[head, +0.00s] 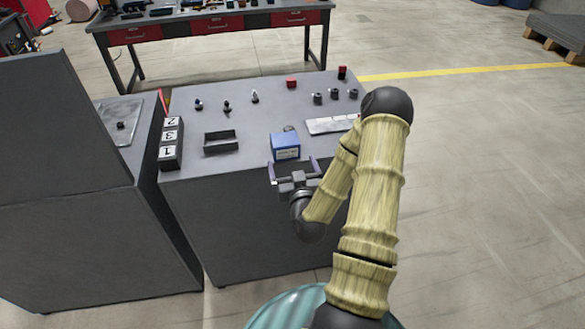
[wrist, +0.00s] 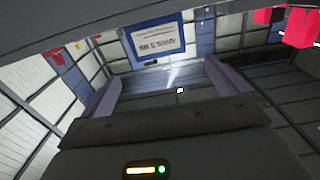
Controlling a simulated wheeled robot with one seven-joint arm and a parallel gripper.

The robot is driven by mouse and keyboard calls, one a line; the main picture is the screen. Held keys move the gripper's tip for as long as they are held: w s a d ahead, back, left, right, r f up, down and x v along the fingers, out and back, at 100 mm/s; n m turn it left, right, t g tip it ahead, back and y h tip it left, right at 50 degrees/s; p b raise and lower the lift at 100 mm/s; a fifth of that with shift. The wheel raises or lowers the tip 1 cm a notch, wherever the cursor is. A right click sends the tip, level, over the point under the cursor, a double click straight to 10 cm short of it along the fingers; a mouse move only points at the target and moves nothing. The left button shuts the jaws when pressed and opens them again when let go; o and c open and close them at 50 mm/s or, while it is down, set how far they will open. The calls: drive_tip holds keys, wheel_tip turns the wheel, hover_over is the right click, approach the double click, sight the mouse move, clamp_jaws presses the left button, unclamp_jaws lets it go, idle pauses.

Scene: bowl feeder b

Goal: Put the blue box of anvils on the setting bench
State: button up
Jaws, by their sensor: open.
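The blue box (head: 285,141) with a white label sits at the front edge of a grey bench top (head: 245,118). My gripper (head: 293,169) is just in front of the box, at the bench's near edge, with its two fingers spread apart and nothing visible between them. In the wrist view the blue box (wrist: 158,45) shows beyond the open fingers (wrist: 160,85), label facing me. The box appears apart from the fingers. No sign names the setting bench, so I cannot tell which surface it is.
A dark tray (head: 220,142), a number block (head: 171,144) and a pale plate (head: 330,125) lie on the grey top, with knobs and a red button (head: 291,83) behind. A workbench with red drawers (head: 215,25) stands farther back. Open floor lies right.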

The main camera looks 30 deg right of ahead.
idle(0.5)
drive_tip(key=a+f+n+g+y, duration=0.1)
drive_tip(key=a+n+g+y, duration=0.45)
drive_tip(key=a, duration=0.35)
drive_tip(key=s+a+r+m+g, duration=0.1)
drive_tip(key=s+a+r+g, duration=0.1)
drive_tip(key=s+r+g, duration=0.2)
drive_tip(key=s+a+r+m+g, duration=0.1)
drive_tip(key=s+a+r+g, duration=0.2)
drive_tip(key=s, duration=0.8)
drive_tip(key=shift+s+a+r+g, duration=0.3)
drive_tip(key=shift+r+g, duration=0.15)
drive_tip(key=shift+g, duration=0.7)
drive_tip(key=shift+h, duration=0.25)
